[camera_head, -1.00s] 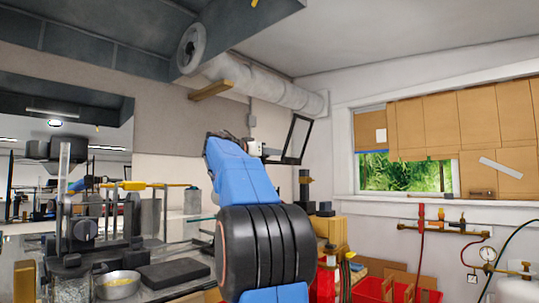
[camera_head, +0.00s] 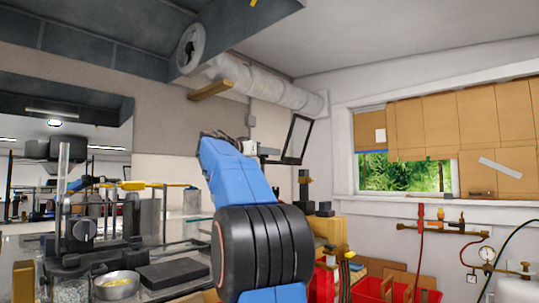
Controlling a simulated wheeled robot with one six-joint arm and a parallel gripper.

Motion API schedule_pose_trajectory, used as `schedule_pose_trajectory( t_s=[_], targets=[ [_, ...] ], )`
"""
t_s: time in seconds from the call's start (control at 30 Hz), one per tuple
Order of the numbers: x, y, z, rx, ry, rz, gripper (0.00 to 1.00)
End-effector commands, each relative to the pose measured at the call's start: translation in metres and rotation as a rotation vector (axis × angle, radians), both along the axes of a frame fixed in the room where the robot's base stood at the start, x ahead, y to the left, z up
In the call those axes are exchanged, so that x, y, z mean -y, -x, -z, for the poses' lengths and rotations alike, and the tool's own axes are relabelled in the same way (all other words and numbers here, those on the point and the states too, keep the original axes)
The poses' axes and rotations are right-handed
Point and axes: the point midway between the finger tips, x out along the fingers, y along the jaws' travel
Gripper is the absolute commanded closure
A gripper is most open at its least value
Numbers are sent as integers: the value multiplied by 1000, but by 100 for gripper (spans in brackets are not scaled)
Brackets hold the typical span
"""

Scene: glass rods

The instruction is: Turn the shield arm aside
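A tilted dark-framed pane (camera_head: 297,138) stands beyond the end of my arm, near the back corner; it looks like the shield, but its arm is not clearly seen. My blue forearm and black ribbed joint fill the middle of the view. A small pale part of my wrist end shows just right of the forearm's top, close to the pane's left side. My gripper's fingers cannot be made out, and I cannot tell whether they touch anything.
At the left is a bench with dark apparatus (camera_head: 84,232), a metal bowl (camera_head: 118,287) and a dark slab (camera_head: 172,274). Red bins (camera_head: 402,287), a yellow block (camera_head: 331,231) and wall-mounted gas lines (camera_head: 437,229) are at the right. A duct (camera_head: 262,82) runs overhead.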

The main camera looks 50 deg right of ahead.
Motion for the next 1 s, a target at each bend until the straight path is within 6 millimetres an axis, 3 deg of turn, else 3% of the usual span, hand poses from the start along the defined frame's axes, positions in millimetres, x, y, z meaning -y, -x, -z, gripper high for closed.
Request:
schedule_pose_trajectory(
  t_s=[0.7, 1.0],
  targets=[
    [-124, -17, 0, 0, 1, -3, 52],
    [-153, -20, 0, 0, 0, -1, 52]
  ],
)
